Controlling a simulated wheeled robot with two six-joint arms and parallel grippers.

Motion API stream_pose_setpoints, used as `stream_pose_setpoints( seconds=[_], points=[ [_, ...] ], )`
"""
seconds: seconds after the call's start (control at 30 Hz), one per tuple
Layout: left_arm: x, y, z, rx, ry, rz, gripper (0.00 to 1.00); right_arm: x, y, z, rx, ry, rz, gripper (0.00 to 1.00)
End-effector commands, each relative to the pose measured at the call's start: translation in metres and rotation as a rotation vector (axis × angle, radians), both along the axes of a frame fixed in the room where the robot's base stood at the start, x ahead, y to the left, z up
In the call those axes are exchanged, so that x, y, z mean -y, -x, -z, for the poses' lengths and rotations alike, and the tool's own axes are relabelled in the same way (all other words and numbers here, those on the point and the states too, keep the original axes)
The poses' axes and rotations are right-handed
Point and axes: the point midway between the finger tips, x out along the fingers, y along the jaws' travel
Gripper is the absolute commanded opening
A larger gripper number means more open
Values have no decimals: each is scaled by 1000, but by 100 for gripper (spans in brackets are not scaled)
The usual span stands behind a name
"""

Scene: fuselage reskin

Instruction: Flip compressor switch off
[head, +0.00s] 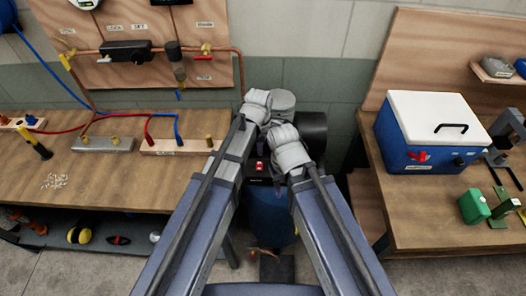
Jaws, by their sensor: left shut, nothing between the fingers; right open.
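The compressor stands on the floor between the two benches.
A wooden bench (62,172) with hoses and fittings is on the left, below a valve board (135,65). The floor gap between the benches is narrow.

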Motion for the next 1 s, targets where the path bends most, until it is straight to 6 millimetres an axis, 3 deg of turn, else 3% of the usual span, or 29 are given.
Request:
stream_pose_setpoints(
  seconds=[0.03, 0.4, 1.0],
  points=[
    [0, -1, -17, 0, -1, -1, 0, 0, 0, -17, 0, 0, -1, 50],
    [0, -2, -71, 1, -1, -2, 0, 0, 0, -71, 0, -1, 2, 50],
    [0, 2, -78, 7, -2, -2, 0, 0, 0, -78, 0, -2, 6, 50]
  ],
)
